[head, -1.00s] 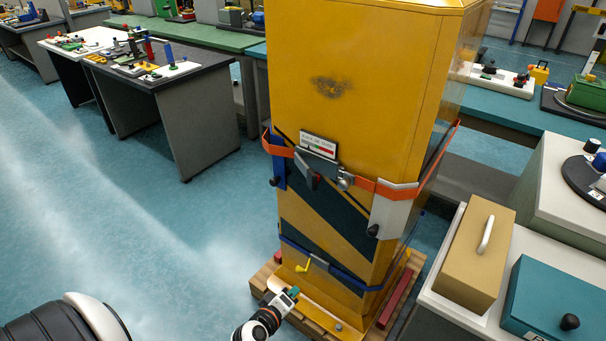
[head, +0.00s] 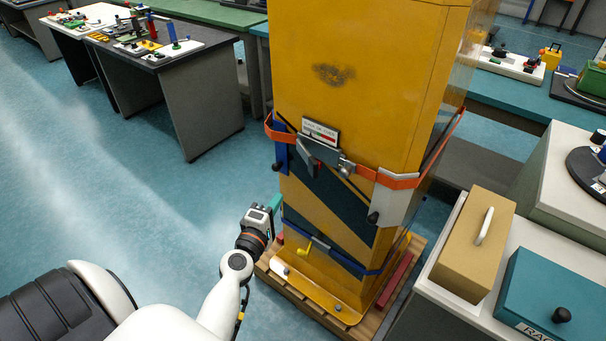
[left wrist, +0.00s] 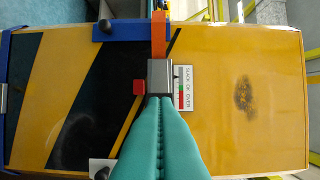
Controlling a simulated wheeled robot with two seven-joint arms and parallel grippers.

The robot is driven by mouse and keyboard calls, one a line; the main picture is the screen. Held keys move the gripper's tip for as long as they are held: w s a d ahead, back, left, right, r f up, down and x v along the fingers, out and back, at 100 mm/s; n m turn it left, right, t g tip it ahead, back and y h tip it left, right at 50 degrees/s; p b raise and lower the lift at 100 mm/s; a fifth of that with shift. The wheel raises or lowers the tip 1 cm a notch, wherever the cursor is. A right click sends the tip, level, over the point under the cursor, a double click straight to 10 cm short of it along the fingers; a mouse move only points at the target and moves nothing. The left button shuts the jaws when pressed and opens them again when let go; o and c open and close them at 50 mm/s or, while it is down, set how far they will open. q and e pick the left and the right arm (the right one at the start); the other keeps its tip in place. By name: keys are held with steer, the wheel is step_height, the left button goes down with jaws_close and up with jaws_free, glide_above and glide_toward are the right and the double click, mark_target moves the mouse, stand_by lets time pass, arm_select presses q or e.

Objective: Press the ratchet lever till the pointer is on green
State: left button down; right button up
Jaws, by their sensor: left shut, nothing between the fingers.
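A yellow cabinet (head: 355,80) has an orange strap (head: 402,182) around it. On the strap sits the ratchet with a dark grey lever (head: 307,157), below a white gauge plate (head: 320,131). In the left wrist view the gauge (left wrist: 185,90) reads SLACK, OK, OVER, with green and red bands; I cannot clearly tell where its pointer is. My left gripper (head: 277,202) is shut and empty, below and left of the lever in the head view. Its teal fingers (left wrist: 160,108) point at a grey block (left wrist: 160,72) of the ratchet and partly cover it; contact is unclear.
A bench with a tan box (head: 472,245) and a teal box (head: 553,300) is at right. The floor at left is clear.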

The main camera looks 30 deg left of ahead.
arm_select(q)
steer(key=p, duration=0.1)
glide_toward(308, 165)
steer(key=w+a, duration=0.2)
steer(key=a, duration=0.1)
steer(key=shift+w+d, duration=0.5)
steer(key=shift+w, duration=0.35)
steer(key=shift+w+d, duration=0.55)
steer(key=shift+w, duration=0.35)
